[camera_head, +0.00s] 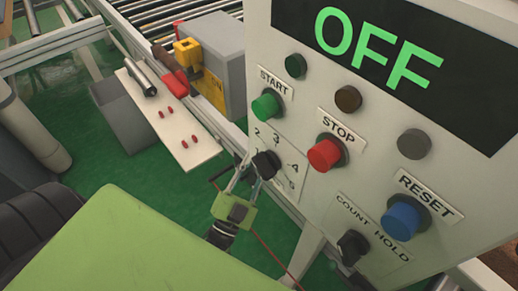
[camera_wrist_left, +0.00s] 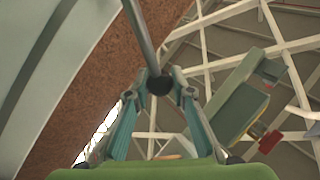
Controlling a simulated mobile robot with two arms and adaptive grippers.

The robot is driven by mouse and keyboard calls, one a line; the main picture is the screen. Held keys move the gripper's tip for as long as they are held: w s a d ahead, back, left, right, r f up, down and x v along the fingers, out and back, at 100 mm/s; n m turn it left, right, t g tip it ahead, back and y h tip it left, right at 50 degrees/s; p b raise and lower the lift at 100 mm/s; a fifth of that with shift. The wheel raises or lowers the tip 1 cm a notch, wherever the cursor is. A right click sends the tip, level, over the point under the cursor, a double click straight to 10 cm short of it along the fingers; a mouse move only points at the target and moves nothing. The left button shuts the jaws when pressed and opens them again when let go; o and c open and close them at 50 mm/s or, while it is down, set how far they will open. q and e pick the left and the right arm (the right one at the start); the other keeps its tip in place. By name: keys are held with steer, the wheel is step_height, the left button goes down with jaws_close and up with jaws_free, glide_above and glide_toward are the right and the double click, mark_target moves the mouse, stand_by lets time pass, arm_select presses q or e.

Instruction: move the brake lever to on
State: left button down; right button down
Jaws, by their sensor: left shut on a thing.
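In the left wrist view my left gripper (camera_wrist_left: 158,98) is shut at the black ball end (camera_wrist_left: 159,84) of a slim grey metal lever (camera_wrist_left: 139,35). The lever's shaft runs up out of the picture, and its base is hidden. I cannot read any on or off mark by it. In the head view a green gripper (camera_head: 244,184), which I take as my right, is just in front of the panel, by the black selector knob (camera_head: 266,164). I cannot tell whether it touches the knob or how far its fingers are apart.
The grey control panel (camera_head: 323,217) has a display (camera_head: 380,48) reading OFF, a green START button (camera_head: 266,105), a red STOP button (camera_head: 324,154) and a blue RESET button (camera_head: 402,219). A roller conveyor (camera_head: 165,14), a yellow block (camera_head: 187,52) and a white plate (camera_head: 180,130) stand behind.

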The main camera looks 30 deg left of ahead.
arm_select(q)
steer(key=shift+d+f, duration=0.1)
steer(key=shift+f, duration=0.05)
steer(key=c, duration=1.8)
jaws_free()
steer(key=shift+o, duration=0.2)
steer(key=shift+s, duration=0.1)
steer(key=v, duration=1.2)
arm_select(e)
steer(key=shift+s+d, duration=0.1)
steer(key=shift+s, duration=0.35)
